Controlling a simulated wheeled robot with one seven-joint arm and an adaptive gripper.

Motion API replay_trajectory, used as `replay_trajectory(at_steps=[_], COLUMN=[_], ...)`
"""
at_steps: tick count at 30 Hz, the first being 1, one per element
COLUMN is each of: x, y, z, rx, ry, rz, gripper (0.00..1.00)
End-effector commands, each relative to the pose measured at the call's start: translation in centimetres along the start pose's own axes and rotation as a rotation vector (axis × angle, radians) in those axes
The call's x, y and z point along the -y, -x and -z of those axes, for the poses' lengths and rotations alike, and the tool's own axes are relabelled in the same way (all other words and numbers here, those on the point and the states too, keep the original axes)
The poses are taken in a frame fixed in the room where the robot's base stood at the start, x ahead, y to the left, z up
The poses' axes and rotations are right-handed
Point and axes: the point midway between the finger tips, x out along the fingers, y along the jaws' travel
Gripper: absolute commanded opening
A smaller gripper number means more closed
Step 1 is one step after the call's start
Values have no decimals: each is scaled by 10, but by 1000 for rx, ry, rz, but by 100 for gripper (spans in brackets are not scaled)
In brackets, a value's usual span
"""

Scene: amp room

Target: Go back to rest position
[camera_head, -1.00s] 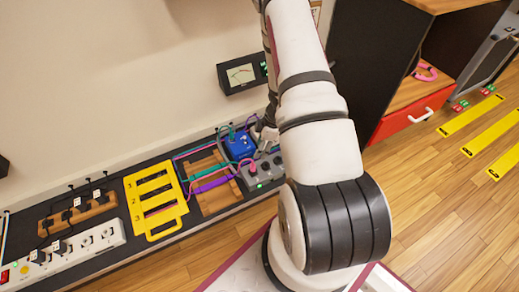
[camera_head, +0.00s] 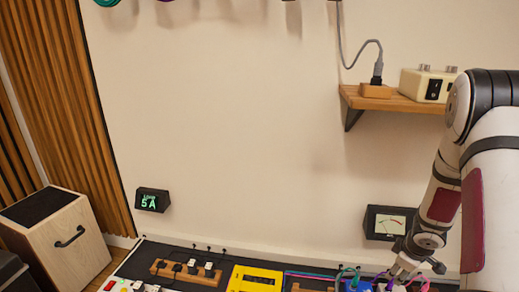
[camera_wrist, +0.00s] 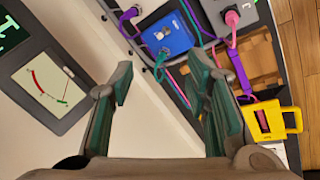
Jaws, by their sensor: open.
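My gripper (camera_wrist: 163,92) is open and empty in the wrist view, its two fingers spread apart. It hangs above the pedal board close to the wall. Past its fingertips are a blue box (camera_wrist: 168,36) with cables and a grey box (camera_wrist: 228,14) with a pink plug. In the head view my gripper (camera_head: 397,272) is small at the lower right, in front of the wall and below the meter (camera_head: 389,223). The meter also shows at the left of the wrist view (camera_wrist: 48,85). My arm fills the right edge of the head view.
A wooden shelf (camera_head: 400,101) with a cream device (camera_head: 428,85) juts from the wall beside my arm. A 5A display (camera_head: 152,200) is on the wall. A wooden box (camera_head: 60,236) stands left.

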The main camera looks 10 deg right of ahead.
Motion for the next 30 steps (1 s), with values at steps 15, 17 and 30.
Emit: replay_trajectory(at_steps=[15,17,30], x=[-12,2,165], y=[240,263,388], z=[26,25,1], rx=[182,193,226], ry=[-384,-433,-699], rz=[-300,-300,-95], gripper=[43,43,43])
